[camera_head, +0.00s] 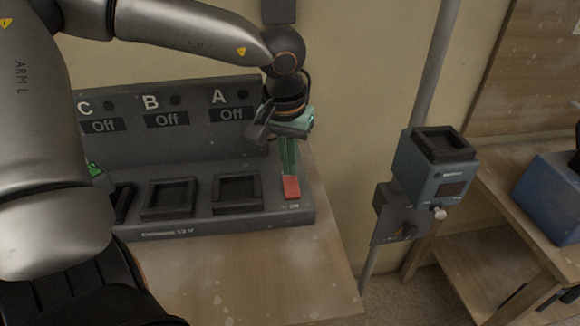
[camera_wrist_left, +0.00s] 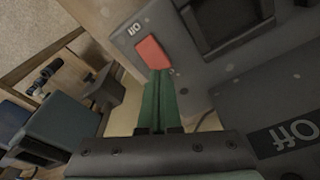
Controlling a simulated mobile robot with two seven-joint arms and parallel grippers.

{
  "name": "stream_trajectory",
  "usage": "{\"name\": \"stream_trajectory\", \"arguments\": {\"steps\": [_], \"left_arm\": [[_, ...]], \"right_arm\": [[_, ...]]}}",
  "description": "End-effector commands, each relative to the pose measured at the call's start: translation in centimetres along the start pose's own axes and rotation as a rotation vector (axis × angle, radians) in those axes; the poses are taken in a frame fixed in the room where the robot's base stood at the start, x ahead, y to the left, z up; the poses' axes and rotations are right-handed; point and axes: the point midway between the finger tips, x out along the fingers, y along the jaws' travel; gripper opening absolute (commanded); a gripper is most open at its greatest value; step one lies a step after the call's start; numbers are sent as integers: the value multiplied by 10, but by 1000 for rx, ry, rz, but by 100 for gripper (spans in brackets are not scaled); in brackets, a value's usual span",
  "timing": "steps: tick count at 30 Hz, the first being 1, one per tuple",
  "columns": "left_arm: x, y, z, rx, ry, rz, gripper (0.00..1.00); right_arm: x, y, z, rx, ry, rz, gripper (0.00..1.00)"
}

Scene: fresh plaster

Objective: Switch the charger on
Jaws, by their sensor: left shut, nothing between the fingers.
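The charger (camera_head: 190,226) is a dark grey unit on the wooden table, with bays marked C, B and A, each with an "Off" label on its back panel. A red rocker switch (camera_head: 291,187) sits at its right front corner. My left gripper (camera_head: 290,172) has green fingers that are shut and empty, pointing down. Their tips are at the near edge of the switch in the wrist view; I cannot tell whether they touch it. My right gripper is not in view.
A blue-grey device (camera_head: 428,170) is mounted on a grey pole right of the table. A wooden bench with a blue box (camera_head: 550,195) stands at the far right. The table front (camera_head: 240,275) is clear. The wall is close behind the charger.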

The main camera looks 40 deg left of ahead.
Motion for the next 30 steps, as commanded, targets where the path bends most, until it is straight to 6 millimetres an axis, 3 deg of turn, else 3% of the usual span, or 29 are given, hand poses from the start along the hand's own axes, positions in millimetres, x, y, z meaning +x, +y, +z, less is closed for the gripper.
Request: {"name": "stream_trajectory", "arguments": {"steps": [30], "left_arm": [[16, 0, 3, 0, -1, 0, 0]], "right_arm": [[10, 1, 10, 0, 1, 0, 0]]}}
